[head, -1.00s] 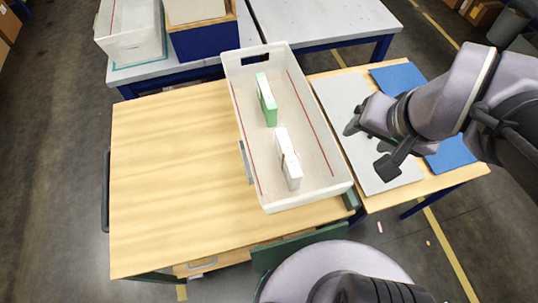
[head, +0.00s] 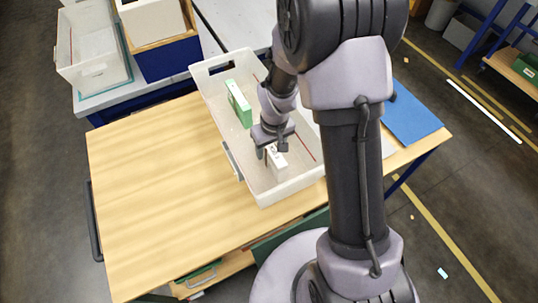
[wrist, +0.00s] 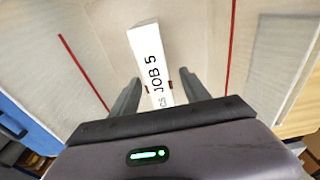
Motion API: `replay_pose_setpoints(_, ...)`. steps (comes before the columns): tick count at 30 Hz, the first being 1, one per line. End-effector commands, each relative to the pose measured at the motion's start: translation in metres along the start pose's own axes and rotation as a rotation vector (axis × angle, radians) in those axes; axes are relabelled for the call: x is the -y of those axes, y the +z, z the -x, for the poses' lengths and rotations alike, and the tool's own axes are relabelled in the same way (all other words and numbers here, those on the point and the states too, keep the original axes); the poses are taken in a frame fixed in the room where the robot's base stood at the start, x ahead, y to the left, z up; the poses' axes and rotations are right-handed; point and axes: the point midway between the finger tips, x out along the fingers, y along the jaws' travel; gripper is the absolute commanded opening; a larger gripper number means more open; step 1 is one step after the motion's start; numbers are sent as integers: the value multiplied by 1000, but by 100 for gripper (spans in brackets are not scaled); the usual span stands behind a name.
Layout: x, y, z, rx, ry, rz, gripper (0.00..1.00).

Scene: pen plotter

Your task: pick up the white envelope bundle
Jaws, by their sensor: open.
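The white envelope bundle (head: 277,162) stands on edge in the white tote (head: 262,197), near its front end. In the wrist view the bundle (wrist: 149,52) shows the text "JOB 5" on its top face. My gripper (head: 271,150) is inside the tote, over the bundle. In the wrist view my gripper (wrist: 157,88) has one finger on each side of the bundle's near end. The jaws are open, with a gap showing beside the bundle. A green bundle (head: 239,104) stands farther back in the same tote.
The tote walls rise around my gripper. The wooden table (head: 160,190) is bare to the left. A blue mat (head: 408,115) lies to the right. Another white tote (head: 95,60) and a blue box (head: 168,55) stand on the bench behind.

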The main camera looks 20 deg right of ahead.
Motion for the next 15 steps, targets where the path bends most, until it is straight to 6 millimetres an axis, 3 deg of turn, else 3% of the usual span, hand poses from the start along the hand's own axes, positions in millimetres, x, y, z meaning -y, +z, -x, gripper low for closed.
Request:
replay_pose_setpoints(9, -2, -4, -53, 2, 0, 0, 55)
replay_pose_setpoints(15, -2, -5, -51, 1, 0, 0, 53)
